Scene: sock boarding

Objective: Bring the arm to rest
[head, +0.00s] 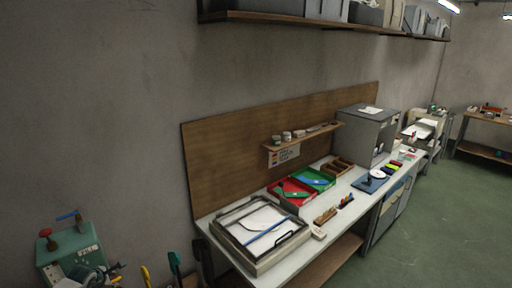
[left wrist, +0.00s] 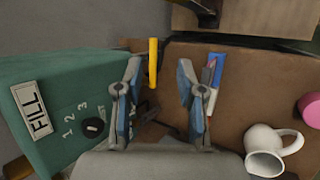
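My left gripper (head: 92,274) is low at the left edge of the head view, in front of the green machine (head: 70,256). In the left wrist view its two fingers (left wrist: 160,100) stand apart with nothing gripped between them. The green machine (left wrist: 50,115), with a FILL label and the numbers 1, 2, 3, is left of the fingers. A yellow bar (left wrist: 153,62) shows beyond the gap between the fingers. My right gripper is in neither view.
A white jug (left wrist: 268,148) and a pink object (left wrist: 310,106) stand on a brown surface right of the fingers. In the head view, a long bench holds a framed tray (head: 290,246), red (head: 291,192) and green bins (head: 314,180) and a grey cabinet (head: 366,134). Green floor (head: 440,220) is clear.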

